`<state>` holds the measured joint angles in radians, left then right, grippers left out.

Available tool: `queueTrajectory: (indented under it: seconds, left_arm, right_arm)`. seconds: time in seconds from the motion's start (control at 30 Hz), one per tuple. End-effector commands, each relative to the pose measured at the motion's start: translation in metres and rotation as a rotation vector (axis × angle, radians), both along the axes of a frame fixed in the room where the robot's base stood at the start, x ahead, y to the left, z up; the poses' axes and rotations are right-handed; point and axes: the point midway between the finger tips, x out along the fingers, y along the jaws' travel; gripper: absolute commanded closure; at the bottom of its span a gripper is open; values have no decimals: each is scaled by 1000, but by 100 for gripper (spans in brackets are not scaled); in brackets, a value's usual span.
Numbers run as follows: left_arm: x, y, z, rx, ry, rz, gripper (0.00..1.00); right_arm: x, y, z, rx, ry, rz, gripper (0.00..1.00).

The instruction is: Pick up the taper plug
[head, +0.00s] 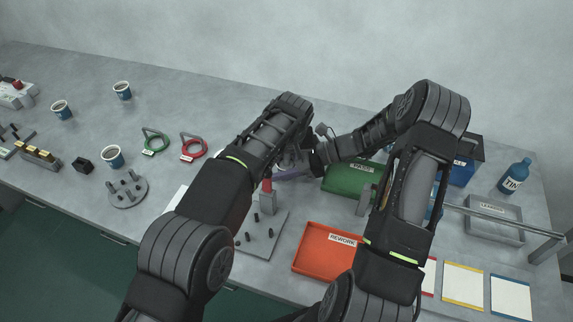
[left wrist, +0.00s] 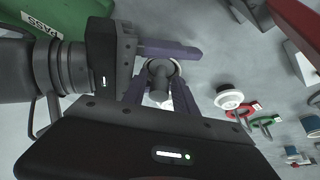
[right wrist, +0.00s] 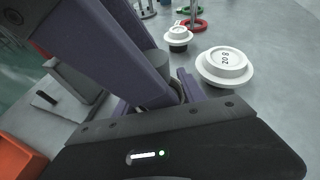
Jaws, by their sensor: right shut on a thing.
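A grey round plug (left wrist: 160,72), which looks like the taper plug, stands between the purple fingers of my left gripper (left wrist: 160,88) in the left wrist view, with a pale part below it. My right gripper (right wrist: 168,92) is shut on it; in the right wrist view its grey body (right wrist: 154,66) shows only partly behind the fingers. Both grippers meet closely at the plug. I cannot tell whether the left fingers touch it. In the head view the arms hide the plug and the purple fingers (head: 290,172) show only in part.
White round pieces, one marked 20.8 (right wrist: 225,66), stand on the table close by. A green PASS bin (head: 350,180) and an orange REWORK tray (head: 328,250) are near. A peg plate (head: 262,243) lies in front. Ring gauges (head: 193,150) and cups are left.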

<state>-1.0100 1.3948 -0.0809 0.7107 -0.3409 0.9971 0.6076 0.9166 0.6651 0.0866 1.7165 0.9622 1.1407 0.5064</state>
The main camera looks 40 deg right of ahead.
Motion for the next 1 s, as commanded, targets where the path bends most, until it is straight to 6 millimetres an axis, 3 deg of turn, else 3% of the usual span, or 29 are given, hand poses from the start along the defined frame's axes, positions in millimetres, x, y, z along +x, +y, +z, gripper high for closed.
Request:
queueTrajectory:
  seconds: [0.57,1.0]
  left_arm:
    - [1,2,-6,6,3,1,66]
    - [0,3,-8,9,6,1,100]
  right_arm:
    - [-1,2,1,4,-2,7,90]
    - [-1,2,1,5,-2,7,90]
